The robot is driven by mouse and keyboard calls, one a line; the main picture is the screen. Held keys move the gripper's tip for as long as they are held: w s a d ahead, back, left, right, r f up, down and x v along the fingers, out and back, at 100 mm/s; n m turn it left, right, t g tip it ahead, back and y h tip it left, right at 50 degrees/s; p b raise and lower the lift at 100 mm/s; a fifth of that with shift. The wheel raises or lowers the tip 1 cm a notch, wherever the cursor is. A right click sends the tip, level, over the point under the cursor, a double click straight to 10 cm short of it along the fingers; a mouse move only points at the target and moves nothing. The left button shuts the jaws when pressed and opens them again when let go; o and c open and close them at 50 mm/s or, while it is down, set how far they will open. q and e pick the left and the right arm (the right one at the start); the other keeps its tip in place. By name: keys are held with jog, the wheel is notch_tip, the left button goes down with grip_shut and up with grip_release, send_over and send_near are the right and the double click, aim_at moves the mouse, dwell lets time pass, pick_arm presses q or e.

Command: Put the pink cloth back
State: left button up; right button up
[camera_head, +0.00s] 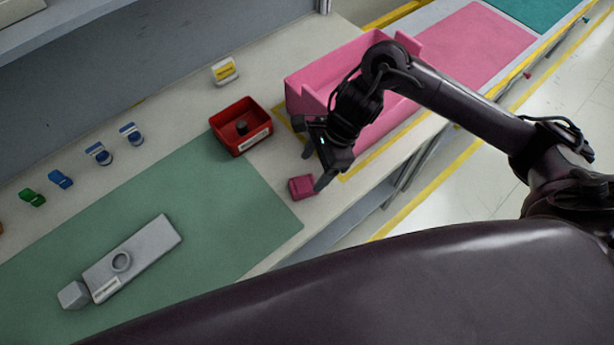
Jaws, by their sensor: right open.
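The pink cloth (301,187) is a small folded dark-pink block. It lies on the pale bench top close to the front edge, just right of the green mat. My right gripper (313,170) is open above and beside it, with one finger close to the cloth's right side. I cannot tell whether that finger touches it. A large pink bin (300,92) stands behind my right arm, which hides part of it. My left gripper is not in view.
A red tray (258,140) with a small dark part stands left of the bin. A grey module (145,258) lies on the green mat (225,225). Blue and green small parts (60,180) line the back. A yellow-labelled box (225,72) stands behind the tray.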

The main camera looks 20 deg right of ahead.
jog(key=v, duration=0.5)
jog(key=shift+d+r, duration=0.1)
jog(key=shift+r, duration=0.3)
jog(key=shift+s, duration=0.1)
